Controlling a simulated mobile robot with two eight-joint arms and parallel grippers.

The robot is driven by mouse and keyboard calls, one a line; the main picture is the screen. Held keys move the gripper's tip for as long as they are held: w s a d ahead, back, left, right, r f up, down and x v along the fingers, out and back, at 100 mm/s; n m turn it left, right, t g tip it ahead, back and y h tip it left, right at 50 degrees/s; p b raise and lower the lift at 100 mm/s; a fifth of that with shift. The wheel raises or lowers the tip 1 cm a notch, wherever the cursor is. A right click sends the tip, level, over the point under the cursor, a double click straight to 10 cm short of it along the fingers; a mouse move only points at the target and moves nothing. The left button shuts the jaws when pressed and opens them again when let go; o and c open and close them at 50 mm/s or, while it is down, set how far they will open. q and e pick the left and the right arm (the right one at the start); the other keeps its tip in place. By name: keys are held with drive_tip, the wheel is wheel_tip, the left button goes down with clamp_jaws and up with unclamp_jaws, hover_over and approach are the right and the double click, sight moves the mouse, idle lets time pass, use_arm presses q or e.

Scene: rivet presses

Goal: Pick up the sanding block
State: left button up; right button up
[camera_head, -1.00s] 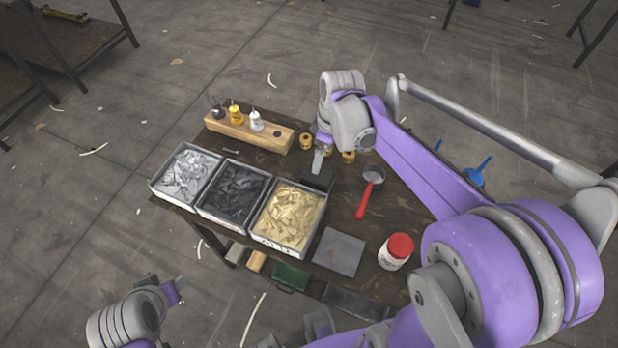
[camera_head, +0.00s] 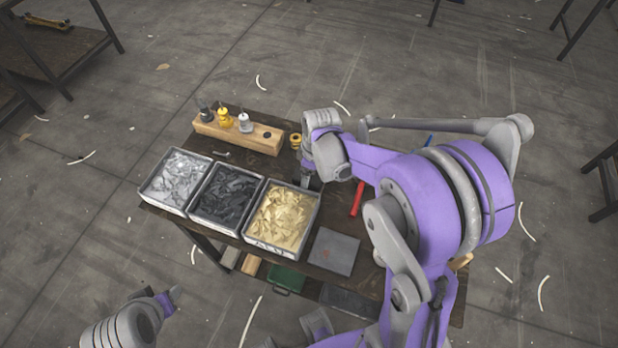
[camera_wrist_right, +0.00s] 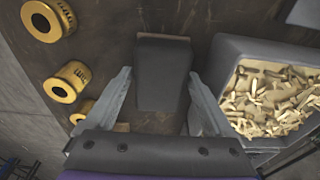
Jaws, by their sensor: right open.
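The sanding block looks to be the dark grey block (camera_wrist_right: 163,72) on the table in the right wrist view, beside the bin of brass-coloured pieces. My right gripper (camera_wrist_right: 159,80) is open, with one finger on each side of the block and visible gaps to it. In the head view the right gripper (camera_head: 307,181) points down beside the brass bin, and the arm hides most of the block. My left gripper (camera_head: 171,296) is at the lower left, off the table; its jaw opening cannot be made out.
Bins of silver (camera_head: 178,207), black (camera_head: 223,229) and brass pieces (camera_head: 249,246) stand left of the right gripper. Brass cylinders (camera_wrist_right: 68,82) stand on the other side. A wooden bottle holder (camera_head: 263,141) is behind; a grey pad (camera_head: 334,251) lies in front. A red-handled tool (camera_head: 357,199) is right.

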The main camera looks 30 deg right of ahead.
drive_tip(key=shift+f, duration=0.2)
idle(0.6)
drive_tip(key=shift+c, duration=0.3)
drive_tip(key=c, duration=1.2)
drive_tip(key=shift+r, duration=0.2)
drive_tip(key=shift+c, duration=0.2)
wheel_tip(320, 180, up, 10)
drive_tip(key=shift+r+p, duration=0.1)
drive_tip(key=shift+p, duration=0.35)
drive_tip(key=o, duration=0.9)
drive_tip(key=c, duration=0.5)
